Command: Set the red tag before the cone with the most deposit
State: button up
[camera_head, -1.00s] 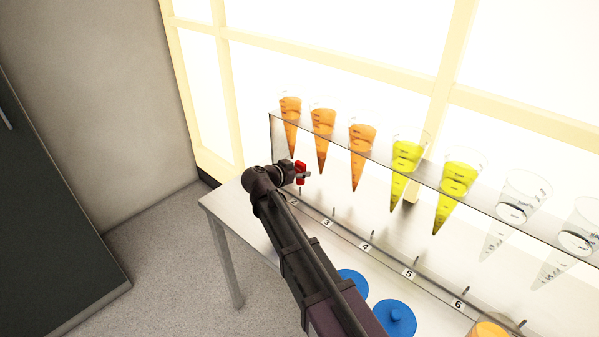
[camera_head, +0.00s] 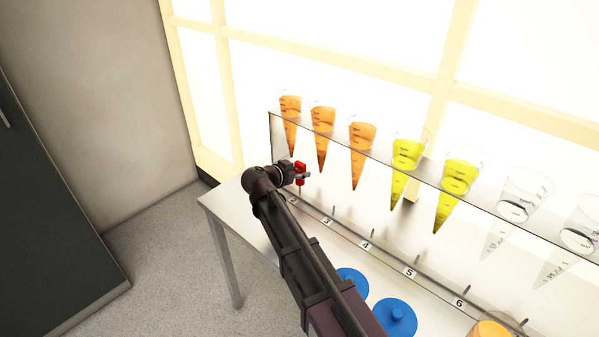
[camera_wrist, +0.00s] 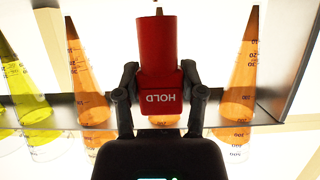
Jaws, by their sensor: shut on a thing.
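My gripper (camera_head: 304,175) is shut on the red tag (camera_head: 300,168), near the left end of the rack. In the wrist view the tag (camera_wrist: 156,50) sits between both fingers, its word HOLD upside down. Three orange cones (camera_head: 290,112) (camera_head: 323,124) (camera_head: 362,142), two yellow cones (camera_head: 404,156) (camera_head: 457,180) and clear cones (camera_head: 525,198) hang tip-down in the rack. Deposit depths are too small to compare surely.
A numbered strip (camera_head: 387,260) with small upright pegs runs below the cones. Blue lids (camera_head: 396,318) and an orange lid (camera_head: 490,328) lie in front on the bench (camera_head: 228,208). A bright window stands behind.

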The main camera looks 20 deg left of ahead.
aim_at(297, 181)
jog(key=shift+f+b, duration=1.95)
dwell(1.5)
jog(key=o, duration=1.1)
jog(key=shift+r, duration=0.15)
